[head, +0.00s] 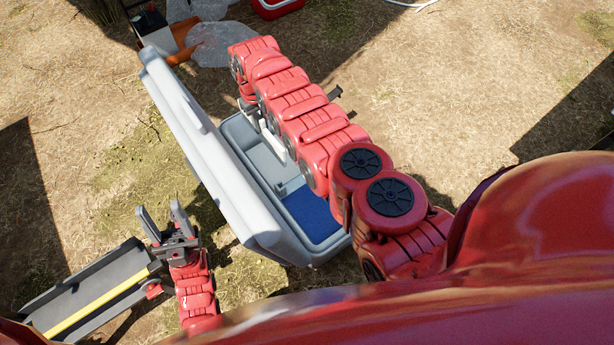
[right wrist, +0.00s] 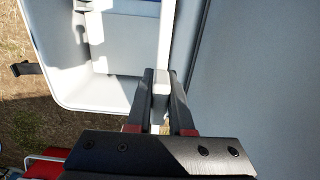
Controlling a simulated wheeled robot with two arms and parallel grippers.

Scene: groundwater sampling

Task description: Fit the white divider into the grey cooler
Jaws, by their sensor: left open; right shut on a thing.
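The grey cooler (head: 237,130) stands on the ground with its lid (head: 205,140) open to the left and a blue surface (head: 310,212) inside its near part. The white divider (head: 273,143) is at the cooler's opening, mostly hidden under my right arm. In the right wrist view the divider (right wrist: 166,38) shows edge-on as a narrow white strip. My right gripper (right wrist: 161,76) is shut on its edge, with the cooler's pale interior to the left. I cannot tell how deep the divider sits. My left gripper (head: 159,220) is open and empty, left of the cooler.
A grey tray-like piece with a yellow strip (head: 98,304) lies at the lower left, close to my left gripper. A clear bag (head: 214,44), an orange item (head: 183,38) and a red container (head: 277,8) are at the back. The dry ground at the right is largely free.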

